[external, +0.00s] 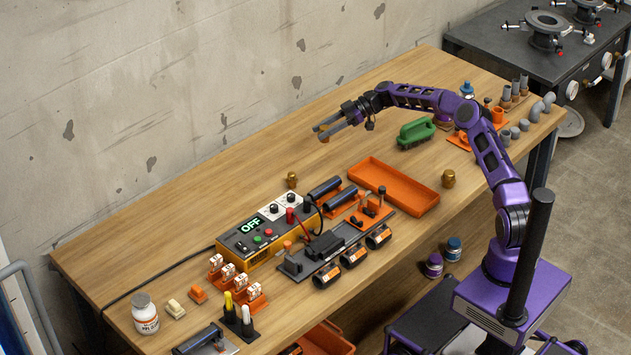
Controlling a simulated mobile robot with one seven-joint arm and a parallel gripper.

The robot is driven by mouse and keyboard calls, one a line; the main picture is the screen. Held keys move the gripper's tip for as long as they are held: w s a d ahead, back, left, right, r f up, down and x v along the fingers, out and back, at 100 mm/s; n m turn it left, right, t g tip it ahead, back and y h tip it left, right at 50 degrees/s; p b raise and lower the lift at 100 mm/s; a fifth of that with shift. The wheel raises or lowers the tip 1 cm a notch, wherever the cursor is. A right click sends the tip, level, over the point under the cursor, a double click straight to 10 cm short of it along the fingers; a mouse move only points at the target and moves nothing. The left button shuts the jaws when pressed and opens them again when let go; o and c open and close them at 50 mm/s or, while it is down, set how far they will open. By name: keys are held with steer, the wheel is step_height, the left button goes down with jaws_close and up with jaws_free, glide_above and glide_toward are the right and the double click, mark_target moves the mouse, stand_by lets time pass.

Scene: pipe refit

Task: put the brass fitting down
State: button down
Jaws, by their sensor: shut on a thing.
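My gripper (321,132) is at the end of my outstretched purple arm, over the back middle of the wooden table. Its dark fingers point left and are shut on a small brass fitting (324,139), which is mostly hidden by the near finger. I cannot tell whether the held fitting touches the tabletop. Another brass fitting (291,179) stands upright on the table behind the yellow control box. A further brass fitting (448,178) stands right of the orange tray.
The orange tray (437,201) looks empty. The control box (264,229), reading OFF, and a clamp rig with dark cylinders (325,188) fill the front middle. The wooden table (215,170) is clear along the back left.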

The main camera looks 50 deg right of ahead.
step_height(320, 180, down, 10)
steer(key=shift+r+b, duration=0.15)
steer(key=shift+b, duration=0.2)
steer(key=shift+c, duration=1.8)
jaws_free()
steer(key=v, duration=0.7)
steer(key=shift+s+d+r, duration=0.1)
steer(key=shift+d, duration=0.05)
